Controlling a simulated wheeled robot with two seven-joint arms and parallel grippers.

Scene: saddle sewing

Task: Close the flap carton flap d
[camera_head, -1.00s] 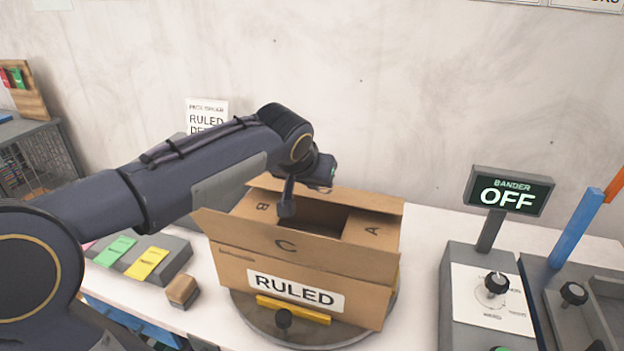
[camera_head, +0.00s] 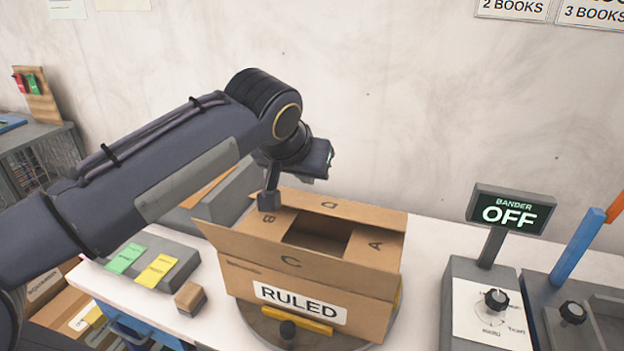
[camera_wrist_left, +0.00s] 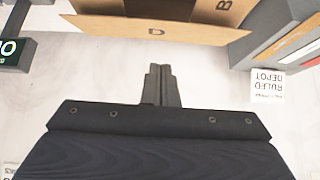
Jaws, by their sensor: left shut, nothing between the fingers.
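The cardboard flap carton (camera_head: 310,285), labelled RULED, stands on a round turntable (camera_head: 262,325). Flap D (camera_head: 345,207) is along the carton's far side and leans outward from the opening; its letter also shows in the left wrist view (camera_wrist_left: 185,33). Flaps A (camera_head: 385,240), B (camera_head: 262,228) and C (camera_head: 320,268) surround the dark opening, which still shows in the middle. My left gripper (camera_head: 268,200) is shut and empty, pointing down at the far left corner near flaps B and D. In the left wrist view its fingers (camera_wrist_left: 160,80) are apart from flap D's edge.
The bander with its OFF sign (camera_head: 510,210) stands on the right. A grey block with green and yellow cards (camera_head: 180,262) and a small wooden block (camera_head: 190,298) lie left of the carton. The wall is behind; white table shows between carton and bander.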

